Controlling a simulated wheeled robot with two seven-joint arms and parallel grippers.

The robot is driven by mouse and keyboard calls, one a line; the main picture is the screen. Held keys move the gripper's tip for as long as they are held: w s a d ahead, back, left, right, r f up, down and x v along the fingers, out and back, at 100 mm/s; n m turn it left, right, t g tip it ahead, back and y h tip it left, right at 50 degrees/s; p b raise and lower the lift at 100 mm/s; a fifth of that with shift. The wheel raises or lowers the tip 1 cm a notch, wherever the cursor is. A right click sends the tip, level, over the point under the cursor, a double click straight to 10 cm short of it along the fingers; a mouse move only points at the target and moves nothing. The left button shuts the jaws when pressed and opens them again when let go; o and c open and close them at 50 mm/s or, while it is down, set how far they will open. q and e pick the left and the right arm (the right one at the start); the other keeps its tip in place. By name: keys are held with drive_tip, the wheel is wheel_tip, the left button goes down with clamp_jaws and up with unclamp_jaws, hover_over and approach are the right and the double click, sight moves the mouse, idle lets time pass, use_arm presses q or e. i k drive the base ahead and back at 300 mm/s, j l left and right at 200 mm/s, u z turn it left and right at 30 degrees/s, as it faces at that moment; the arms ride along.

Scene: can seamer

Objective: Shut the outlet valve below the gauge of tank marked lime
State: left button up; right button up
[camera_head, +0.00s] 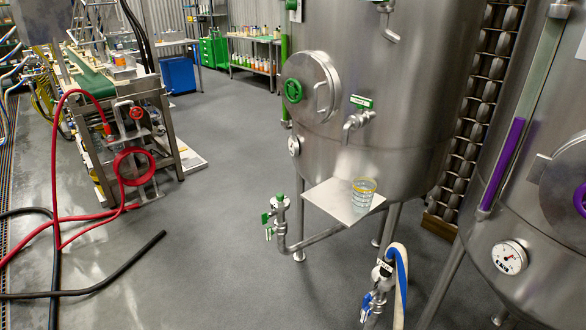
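A large steel tank (345,60) with green fittings stands at the centre. It has a green handwheel (293,91) on its round hatch and a small green label (361,101) whose text I cannot read. A white gauge (294,146) sits low on its left side. Below the gauge, a pipe (318,238) leads from under the tank to an outlet valve (280,213) with a green cap and a green handle (267,217). I cannot tell whether the valve is open or shut. Neither of my grippers is in view.
A glass (363,193) stands on a metal shelf (327,206) above the pipe. A blue-handled valve (381,275) with a pale hose (400,285) is front right. A purple-marked tank (480,255) with a gauge (509,257) stands right. Hoses (100,288) lie left; the middle floor is clear.

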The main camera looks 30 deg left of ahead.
sight(269, 232)
drive_tip(key=i+j+u, duration=0.15)
drive_tip(key=j+u, duration=0.15)
drive_tip(key=i+j+u, duration=0.15)
drive_tip(key=j+u, duration=0.2)
drive_tip(key=i+j+u, duration=0.3)
drive_tip(key=k, duration=0.05)
